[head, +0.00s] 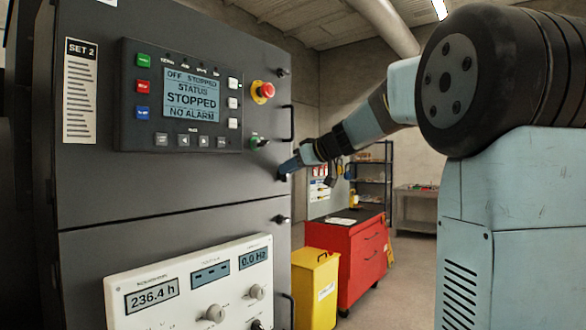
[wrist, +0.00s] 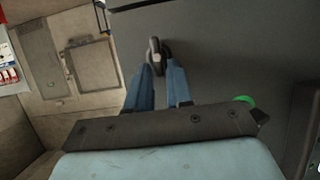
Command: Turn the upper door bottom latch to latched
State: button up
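The upper door (head: 95,190) of the dark cabinet carries the control panel. Its bottom latch (head: 279,177) is at the door's lower right edge, mostly covered by my gripper (head: 290,165) in the head view. In the wrist view the latch (wrist: 155,58) is a small grey metal turn-piece, lying nearly along the line of the fingers. My gripper's two blue fingers (wrist: 160,72) stand apart, with their tips at either side of the latch's near end. Whether they touch it I cannot tell. The latch's exact angle is hard to read in the head view.
A top latch (head: 283,72), a red emergency button (head: 262,92) and a green-marked switch (head: 256,142) sit near the same edge. The lower door's latch (head: 281,219) is just below. A yellow bin (head: 315,285) and red cabinet (head: 355,255) stand right of the cabinet.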

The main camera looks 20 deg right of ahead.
grip_shut()
jog(key=shift+d, duration=0.15)
jog(key=shift+w+d+f+m+g+y, duration=0.4)
jog(key=shift+m+y, duration=0.85)
jog(key=shift+m, duration=1)
jog(key=shift+w+d+f+m+y, duration=0.1)
jog(key=shift+d+f+m+y, duration=0.35)
jog(key=shift+m+y, duration=1.3)
jog(key=shift+w+d+f+m+g+y, duration=0.25)
jog(key=shift+f+m+y, duration=0.4)
jog(key=shift+m, duration=2.15)
